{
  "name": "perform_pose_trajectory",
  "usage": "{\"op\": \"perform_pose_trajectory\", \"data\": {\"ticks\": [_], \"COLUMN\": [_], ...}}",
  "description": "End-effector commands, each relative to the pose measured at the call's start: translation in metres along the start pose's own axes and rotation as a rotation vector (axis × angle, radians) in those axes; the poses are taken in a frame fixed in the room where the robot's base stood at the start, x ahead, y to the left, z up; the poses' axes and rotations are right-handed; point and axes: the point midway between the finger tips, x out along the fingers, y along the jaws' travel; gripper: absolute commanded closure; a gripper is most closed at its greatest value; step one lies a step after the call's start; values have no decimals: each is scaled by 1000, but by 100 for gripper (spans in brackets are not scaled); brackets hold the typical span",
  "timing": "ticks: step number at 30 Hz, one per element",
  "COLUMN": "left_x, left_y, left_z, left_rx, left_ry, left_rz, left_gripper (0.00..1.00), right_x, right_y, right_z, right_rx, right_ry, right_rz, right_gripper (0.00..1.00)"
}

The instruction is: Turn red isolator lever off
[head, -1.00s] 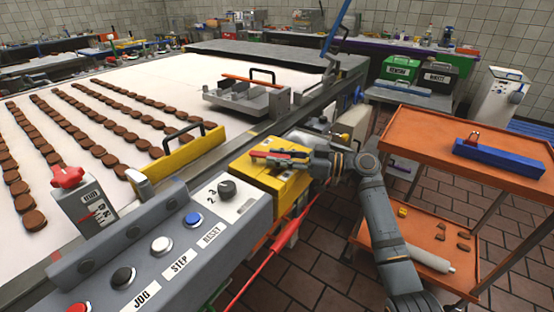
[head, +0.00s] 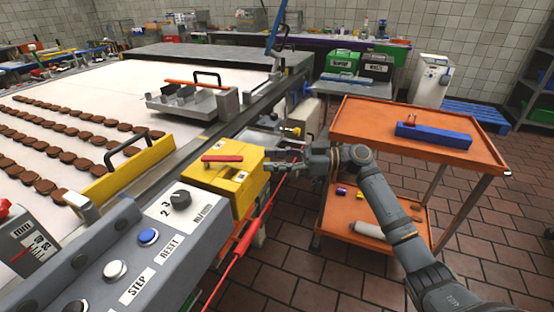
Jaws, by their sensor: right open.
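The red isolator lever (head: 222,158) lies crosswise on top of the yellow box (head: 238,186), at the end of the grey control panel. My right gripper (head: 272,166) is open and empty, just right of the yellow box. Its fingers point left toward the box and are apart from the lever. Whether a fingertip touches the side of the box I cannot tell. My left gripper is not in view.
The grey panel carries a selector knob (head: 181,199) and buttons, including a blue one (head: 149,236). An orange cart (head: 360,120) with a blue block (head: 433,136) stands right, close to my right arm. A red cable (head: 240,255) runs below the box. Floor at right is open.

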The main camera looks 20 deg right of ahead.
Motion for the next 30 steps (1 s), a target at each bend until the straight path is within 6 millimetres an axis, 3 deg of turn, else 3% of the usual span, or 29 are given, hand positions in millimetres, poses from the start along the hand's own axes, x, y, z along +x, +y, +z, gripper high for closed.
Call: {"op": "perform_pose_trajectory", "data": {"ticks": [10, 13, 16, 18, 20, 25, 28, 30], "left_x": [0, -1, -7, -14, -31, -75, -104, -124], "left_y": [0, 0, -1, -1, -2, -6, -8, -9], "left_z": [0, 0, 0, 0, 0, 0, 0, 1], "left_rx": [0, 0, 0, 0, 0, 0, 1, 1], "left_ry": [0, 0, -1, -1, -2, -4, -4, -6], "left_rz": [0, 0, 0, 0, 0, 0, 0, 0], "left_gripper": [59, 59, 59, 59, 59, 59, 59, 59], "right_x": [-10, -9, -7, -8, -8, -27, -48, -60], "right_y": [0, 2, 14, 26, 33, 50, 50, 44], "right_z": [0, 4, 38, 83, 105, 148, 153, 143], "right_rx": [-1, 9, 76, 154, 172, 48, -109, -251], "right_ry": [1, -7, -73, -157, -236, -454, -569, -627], "right_rz": [0, 9, 86, 186, 284, 600, 786, 892], "right_gripper": [57, 67, 81, 91, 99, 100, 100, 100]}}
